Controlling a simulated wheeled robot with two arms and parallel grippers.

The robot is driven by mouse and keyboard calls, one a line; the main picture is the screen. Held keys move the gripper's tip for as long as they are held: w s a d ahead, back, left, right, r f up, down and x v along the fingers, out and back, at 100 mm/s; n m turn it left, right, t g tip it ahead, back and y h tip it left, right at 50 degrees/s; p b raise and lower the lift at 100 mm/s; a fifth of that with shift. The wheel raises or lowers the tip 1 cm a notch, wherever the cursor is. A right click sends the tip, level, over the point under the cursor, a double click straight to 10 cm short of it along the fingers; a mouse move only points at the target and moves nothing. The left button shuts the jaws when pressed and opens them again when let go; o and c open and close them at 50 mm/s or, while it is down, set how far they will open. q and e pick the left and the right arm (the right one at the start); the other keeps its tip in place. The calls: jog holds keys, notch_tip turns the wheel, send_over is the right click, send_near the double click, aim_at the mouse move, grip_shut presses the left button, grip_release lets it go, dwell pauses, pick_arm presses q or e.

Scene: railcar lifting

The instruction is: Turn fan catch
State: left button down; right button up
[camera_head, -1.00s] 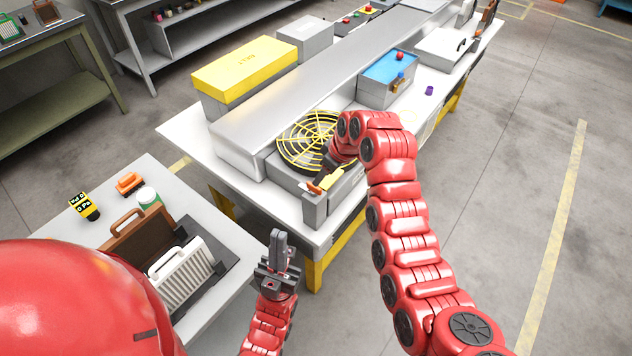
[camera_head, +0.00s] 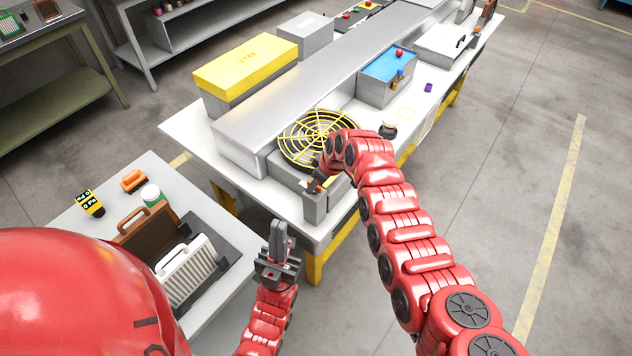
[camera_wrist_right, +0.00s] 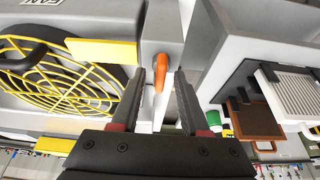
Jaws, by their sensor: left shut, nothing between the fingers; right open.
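The fan (camera_head: 318,135), a yellow wire guard over a dark ring, sits in a grey housing at the near end of the bench. It also shows in the right wrist view (camera_wrist_right: 60,85), under a "FAN" label. The orange catch (camera_wrist_right: 161,73) is on the housing's pale face, beside a yellow tab (camera_wrist_right: 103,50). My right gripper (camera_wrist_right: 166,85) is open, its fingers on either side of the catch; contact cannot be told. In the head view my right gripper (camera_head: 315,184) is partly hidden by its arm. My left gripper (camera_head: 278,232) is shut and empty, in front of the bench.
A yellow box (camera_head: 245,68) and a blue-topped box (camera_head: 388,66) stand on the bench (camera_head: 187,122). A side table (camera_head: 222,222) at left holds a brown case (camera_head: 147,225), a white ribbed panel (camera_head: 187,268) and small items. Floor at right is clear.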

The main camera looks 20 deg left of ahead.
grip_shut()
jog(key=shift+s+m, duration=0.1)
jog(key=shift+m, duration=0.6)
jog(key=shift+f+m+t+b, duration=0.2)
jog(key=shift+m+t+b, duration=0.3)
jog(key=shift+m, duration=0.2)
jog(key=m+h+b, duration=0.1)
jog(key=m+b, duration=0.3)
jog(key=b, duration=0.2)
jog(key=m+t+h+b, duration=0.1)
jog(key=m+h+b, duration=0.1)
jog(key=m+b, duration=0.2)
jog(key=m+t+h+b, duration=0.1)
jog(key=m+b, duration=0.3)
jog(key=b, duration=0.4)
jog(key=shift+s+a+f+m+h, duration=0.15)
jog(key=shift+a+m+h, duration=0.15)
jog(key=shift+h, duration=0.1)
jog(key=shift+a+r+m+h+b, duration=0.15)
jog(key=shift+m+h+b, duration=0.1)
jog(key=shift+m+b, duration=0.45)
jog(key=shift+d+r+m+h+b, duration=0.15)
jog(key=shift+m+h+b, duration=0.1)
jog(key=shift+m+b, duration=0.45)
grip_release()
